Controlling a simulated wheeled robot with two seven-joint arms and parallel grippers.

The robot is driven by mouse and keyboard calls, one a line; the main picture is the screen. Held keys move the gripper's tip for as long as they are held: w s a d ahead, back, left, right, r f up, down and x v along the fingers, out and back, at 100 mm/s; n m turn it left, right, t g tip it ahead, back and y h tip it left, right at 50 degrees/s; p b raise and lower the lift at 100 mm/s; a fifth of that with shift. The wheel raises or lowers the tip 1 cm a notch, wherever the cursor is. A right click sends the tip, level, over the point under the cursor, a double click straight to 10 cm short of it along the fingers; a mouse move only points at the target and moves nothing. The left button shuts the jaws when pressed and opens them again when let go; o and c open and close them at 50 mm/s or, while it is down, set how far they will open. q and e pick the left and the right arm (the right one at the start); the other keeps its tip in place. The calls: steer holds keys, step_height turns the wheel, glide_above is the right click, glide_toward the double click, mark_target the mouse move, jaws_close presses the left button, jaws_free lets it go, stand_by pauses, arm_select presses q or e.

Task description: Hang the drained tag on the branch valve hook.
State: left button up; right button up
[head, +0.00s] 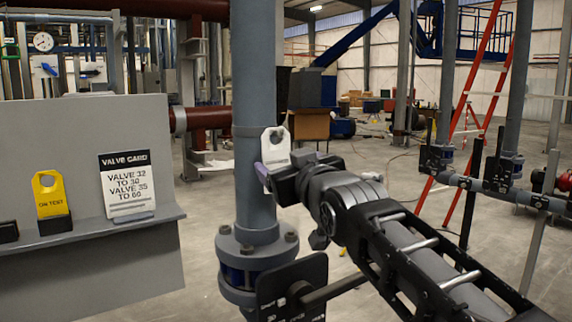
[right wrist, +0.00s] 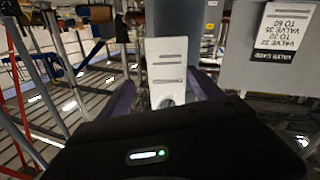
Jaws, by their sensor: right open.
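A white tag (head: 275,145) with a hole at its top stands upright in front of the vertical blue-grey pipe (head: 254,80). I take it for the drained tag; its wording is not readable. In the right wrist view, which is upside down, the white tag (right wrist: 166,62) shows dark lines and its hole near the gripper. My right gripper (head: 272,170) is open, its purple fingers apart on either side of the tag (right wrist: 163,95). The hook is not visible, so I cannot tell whether the tag hangs on it. My left gripper is out of view.
A grey panel with a ledge (head: 100,236) at left holds a yellow "ON TEST" tag (head: 50,203) and a white valve card (head: 127,185). A bolted flange (head: 250,262) and a black plate (head: 290,288) are below the gripper. A red ladder (head: 478,100) stands behind.

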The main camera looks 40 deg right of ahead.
steer(key=shift+s, duration=0.1)
steer(key=b+v, duration=0.2)
steer(key=v, duration=0.5)
steer(key=shift+s+b, duration=0.35)
steer(key=shift+b, duration=0.05)
steer(key=shift+a, duration=0.15)
